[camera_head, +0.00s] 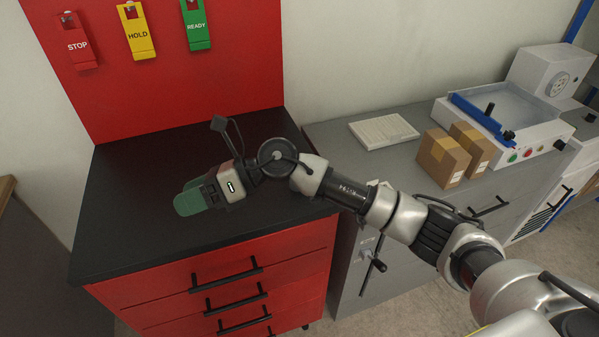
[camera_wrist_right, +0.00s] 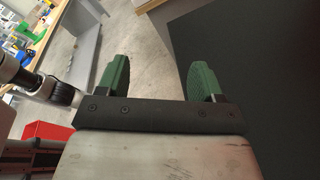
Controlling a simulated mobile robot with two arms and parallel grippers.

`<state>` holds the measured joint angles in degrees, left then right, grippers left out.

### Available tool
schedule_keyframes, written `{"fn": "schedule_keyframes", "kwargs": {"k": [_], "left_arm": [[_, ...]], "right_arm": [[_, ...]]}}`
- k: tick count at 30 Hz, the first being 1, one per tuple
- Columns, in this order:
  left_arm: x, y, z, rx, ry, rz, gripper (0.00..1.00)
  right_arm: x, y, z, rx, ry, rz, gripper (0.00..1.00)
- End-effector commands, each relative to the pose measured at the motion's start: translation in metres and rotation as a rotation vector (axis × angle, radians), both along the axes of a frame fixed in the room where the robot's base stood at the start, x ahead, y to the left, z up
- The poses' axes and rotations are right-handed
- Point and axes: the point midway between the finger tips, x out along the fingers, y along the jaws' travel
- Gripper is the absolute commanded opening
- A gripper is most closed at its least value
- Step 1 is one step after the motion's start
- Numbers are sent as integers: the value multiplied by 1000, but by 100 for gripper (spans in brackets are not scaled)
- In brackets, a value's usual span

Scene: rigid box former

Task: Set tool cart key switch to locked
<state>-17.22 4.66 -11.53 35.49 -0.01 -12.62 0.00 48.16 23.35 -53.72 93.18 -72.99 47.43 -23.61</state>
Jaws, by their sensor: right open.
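The red tool cart (camera_head: 225,262) has a black top and several drawers with black bar handles. I cannot make out a key switch on it in either view. My right gripper (camera_head: 188,198) is above the left part of the black top, with its green fingers pointing left. In the right wrist view the two green fingers (camera_wrist_right: 161,78) are apart with nothing between them. The dark cart top (camera_wrist_right: 270,75) lies to the right in that view. My left gripper is in neither view.
A red back panel (camera_head: 180,90) carries STOP, HOLD and READY tags. Right of the cart stands a grey cabinet (camera_head: 400,265) with a white keyboard-like panel (camera_head: 384,131), two cardboard boxes (camera_head: 443,158) and a white machine (camera_head: 530,135). The black top is otherwise bare.

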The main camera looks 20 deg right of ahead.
Motion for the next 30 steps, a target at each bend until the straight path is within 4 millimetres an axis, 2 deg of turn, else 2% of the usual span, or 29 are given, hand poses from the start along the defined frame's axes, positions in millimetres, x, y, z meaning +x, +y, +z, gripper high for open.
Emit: {"fn": "schedule_keyframes", "kwargs": {"k": [3,5,9,13,16,20,30], "left_arm": [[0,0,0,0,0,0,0],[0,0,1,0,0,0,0],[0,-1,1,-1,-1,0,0],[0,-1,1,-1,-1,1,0],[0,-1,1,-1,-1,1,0],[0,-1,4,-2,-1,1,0],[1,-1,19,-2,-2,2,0]], "right_arm": [[28,-45,-22,-420,-179,134,67],[44,-76,-26,-626,-232,184,67],[75,-154,-16,-1029,-262,241,67],[87,-202,2,-1249,-236,253,67],[90,-218,8,-1321,-220,257,67],[90,-222,0,-1336,-212,260,67],[89,-220,-62,-1329,-212,261,67]]}}
